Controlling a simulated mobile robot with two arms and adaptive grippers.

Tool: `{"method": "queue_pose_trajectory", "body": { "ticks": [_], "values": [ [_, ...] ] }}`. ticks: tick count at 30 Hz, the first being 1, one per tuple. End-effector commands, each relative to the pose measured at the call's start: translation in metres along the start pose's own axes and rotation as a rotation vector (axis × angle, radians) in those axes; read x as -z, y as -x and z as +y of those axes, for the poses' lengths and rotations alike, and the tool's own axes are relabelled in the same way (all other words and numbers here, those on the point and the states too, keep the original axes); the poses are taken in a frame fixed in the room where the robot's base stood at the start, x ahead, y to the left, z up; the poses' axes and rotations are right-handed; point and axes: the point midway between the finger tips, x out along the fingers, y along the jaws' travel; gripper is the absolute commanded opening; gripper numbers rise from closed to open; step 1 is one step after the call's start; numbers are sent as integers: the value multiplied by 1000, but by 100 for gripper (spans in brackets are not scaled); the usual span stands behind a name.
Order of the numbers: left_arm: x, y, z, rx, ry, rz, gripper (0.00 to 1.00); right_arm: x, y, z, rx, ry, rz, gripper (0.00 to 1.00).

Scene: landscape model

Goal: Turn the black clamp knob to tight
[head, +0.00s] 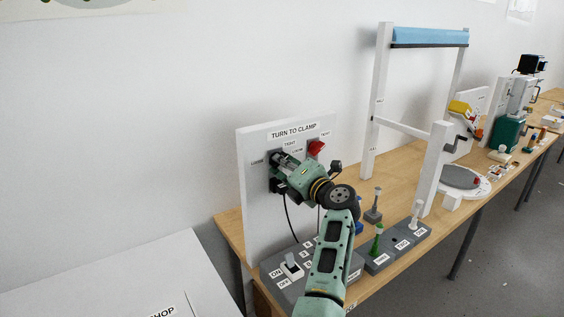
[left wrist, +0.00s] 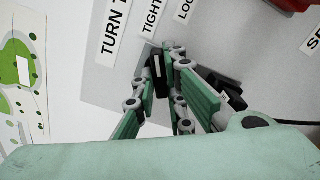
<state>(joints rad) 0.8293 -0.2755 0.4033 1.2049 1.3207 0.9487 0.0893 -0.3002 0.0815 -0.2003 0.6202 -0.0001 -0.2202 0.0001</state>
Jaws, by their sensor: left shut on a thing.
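The black clamp knob (left wrist: 157,72) sits on the grey panel (left wrist: 208,48) between my left gripper's fingers in the left wrist view. Its white mark runs roughly up the picture, on the side of the TIGHT label (left wrist: 152,18); I cannot tell its exact angle. My left gripper (left wrist: 160,85) is shut on the knob. In the head view my left gripper (head: 278,160) is at the upright panel (head: 256,205), under the TURN TO CLAMP label (head: 293,131), and mostly hides the knob. My right gripper is not in view.
A red knob (head: 316,148) is just right of my gripper. A black plug (head: 277,186) with a cable is below it. A switch box (head: 291,269) stands at the panel's foot. A white frame with a blue roll (head: 430,36) and a grey holder (head: 397,250) stand on the wooden bench.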

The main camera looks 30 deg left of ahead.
Motion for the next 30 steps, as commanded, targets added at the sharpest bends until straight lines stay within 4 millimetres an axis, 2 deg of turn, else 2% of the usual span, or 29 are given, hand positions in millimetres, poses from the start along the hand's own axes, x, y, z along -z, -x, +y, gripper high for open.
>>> {"method": "queue_pose_trajectory", "body": {
  "ticks": [11, 12, 18, 26, 30],
  "values": [
    [0, 0, 0, -1, -9, -2, 0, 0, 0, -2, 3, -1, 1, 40],
    [0, 0, 0, -1, -9, -2, 14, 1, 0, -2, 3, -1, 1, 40],
    [0, 0, 0, -1, -7, -1, 30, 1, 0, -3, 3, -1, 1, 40],
    [0, 0, 0, -1, -5, -1, 30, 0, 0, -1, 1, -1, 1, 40],
    [-6, 0, 9, -1, -1, -1, 30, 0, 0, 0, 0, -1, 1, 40]
  ]
}}
